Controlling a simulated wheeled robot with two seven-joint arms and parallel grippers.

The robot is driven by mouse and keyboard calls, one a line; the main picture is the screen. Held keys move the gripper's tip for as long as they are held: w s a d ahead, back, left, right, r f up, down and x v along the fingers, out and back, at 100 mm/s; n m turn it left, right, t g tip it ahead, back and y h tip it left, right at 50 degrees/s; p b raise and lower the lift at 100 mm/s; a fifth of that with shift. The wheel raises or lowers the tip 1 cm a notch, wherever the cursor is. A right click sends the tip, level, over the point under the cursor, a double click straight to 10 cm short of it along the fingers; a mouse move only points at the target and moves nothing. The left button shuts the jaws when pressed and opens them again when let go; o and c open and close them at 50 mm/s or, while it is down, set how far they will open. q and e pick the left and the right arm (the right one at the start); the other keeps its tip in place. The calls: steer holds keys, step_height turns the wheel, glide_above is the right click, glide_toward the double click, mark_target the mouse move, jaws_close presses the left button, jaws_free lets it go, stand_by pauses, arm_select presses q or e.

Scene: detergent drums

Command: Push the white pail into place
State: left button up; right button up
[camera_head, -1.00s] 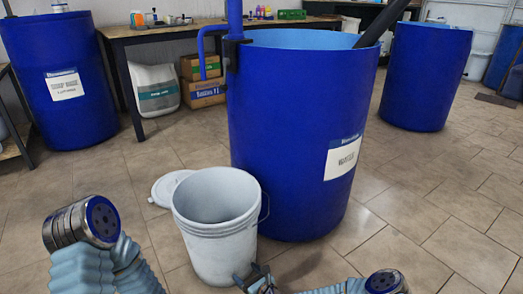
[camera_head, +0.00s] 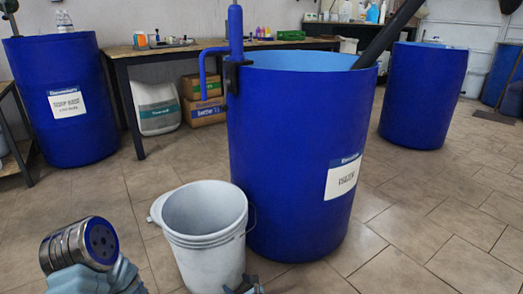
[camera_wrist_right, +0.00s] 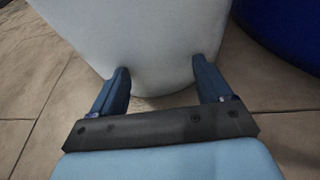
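The white pail (camera_head: 205,240) stands upright and open-topped on the floor, at the front left of the large blue drum (camera_head: 295,170) with a hand pump on its rim. My right gripper (camera_head: 243,286) is low at the pail's right front, partly cut off by the bottom edge. In the right wrist view its two blue fingers (camera_wrist_right: 160,85) are spread apart, with the wall of the white pail (camera_wrist_right: 140,40) right in front of the tips. Whether the tips touch it I cannot tell. My left gripper does not show; only part of my left arm is in the head view.
Other blue drums stand at the back left (camera_head: 65,120) and back right (camera_head: 422,110). A workbench (camera_head: 160,40) with boxes beneath it is behind. The tile floor at the right is clear.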

mark_target(234, 276)
steer(key=shift+w+d, duration=0.1)
steer(key=shift+w, duration=0.05)
steer(key=shift+w+a, duration=0.55)
steer(key=shift+w, duration=0.3)
steer(key=shift+w+a, duration=0.6)
steer(key=shift+w, duration=0.3)
steer(key=shift+w+a, duration=0.55)
steer(key=shift+w, duration=0.3)
steer(key=p+v, duration=0.2)
steer(key=v, duration=0.1)
steer(key=r+p+v, duration=0.1)
steer(key=p+v, duration=0.1)
steer(key=v, duration=0.1)
steer(key=shift+s+r+p, duration=0.1)
steer(key=shift+s+p, duration=0.2)
steer(key=shift+p, duration=0.1)
steer(key=shift+s+d, duration=0.25)
steer(key=shift+s, duration=0.1)
